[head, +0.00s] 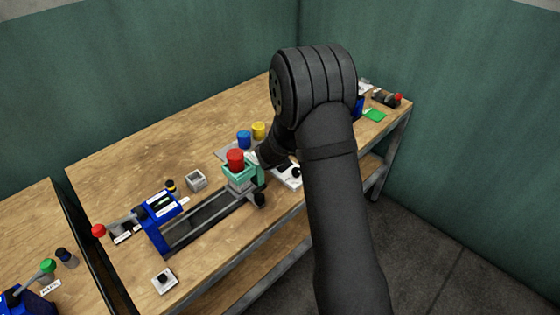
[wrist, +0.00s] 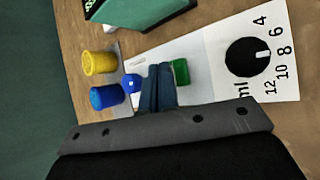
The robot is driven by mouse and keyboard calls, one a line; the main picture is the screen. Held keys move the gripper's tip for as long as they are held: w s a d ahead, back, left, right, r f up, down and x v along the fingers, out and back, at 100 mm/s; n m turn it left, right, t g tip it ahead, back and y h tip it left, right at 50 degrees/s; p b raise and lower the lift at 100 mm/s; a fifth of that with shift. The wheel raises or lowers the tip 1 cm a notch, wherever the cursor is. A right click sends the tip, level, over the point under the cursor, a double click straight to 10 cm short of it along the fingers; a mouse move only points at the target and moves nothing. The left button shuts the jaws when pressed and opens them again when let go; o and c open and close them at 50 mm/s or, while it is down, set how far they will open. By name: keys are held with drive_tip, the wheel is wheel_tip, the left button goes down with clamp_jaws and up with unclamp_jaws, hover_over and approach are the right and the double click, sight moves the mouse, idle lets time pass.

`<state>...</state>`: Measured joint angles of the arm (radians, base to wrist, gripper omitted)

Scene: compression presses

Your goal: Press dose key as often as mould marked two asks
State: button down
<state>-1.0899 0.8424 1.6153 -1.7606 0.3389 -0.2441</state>
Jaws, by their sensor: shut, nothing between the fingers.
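My gripper (wrist: 159,72) is shut and empty, with its fingertips over a white dosing panel (wrist: 205,60). A green key (wrist: 181,72) is just right of the fingers and a round blue button (wrist: 132,83) just left. I cannot tell whether the fingers touch the panel or what lies under them. A black dial (wrist: 248,57) has a scale in ml. In the head view my arm hides the gripper and part of the panel (head: 288,178). No mould marked two can be made out.
A yellow cylinder (wrist: 100,62) and a blue cylinder (wrist: 106,97) stand beside the panel. A red cylinder (head: 235,159) sits on a teal holder (head: 240,174) near a blue press (head: 160,207). A small grey box (head: 196,181) stands behind. Bare wood lies at the back left.

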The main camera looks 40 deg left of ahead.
drive_tip(key=shift+s+d+f, duration=0.1)
drive_tip(key=shift+s+f, duration=0.1)
drive_tip(key=shift+f, duration=0.3)
drive_tip(key=shift+s+d+f, duration=0.1)
drive_tip(key=shift+s+f, duration=0.1)
drive_tip(key=shift+f, duration=0.3)
idle(0.3)
drive_tip(key=shift+s+a+r, duration=0.1)
drive_tip(key=shift+r, duration=0.05)
drive_tip(key=shift+s+r, duration=0.15)
drive_tip(key=shift+r, duration=0.3)
wheel_tip(320, 180, up, 4)
drive_tip(key=shift+a+r, duration=0.1)
drive_tip(key=shift+r, duration=0.6)
drive_tip(key=shift+w, duration=0.2)
idle(0.3)
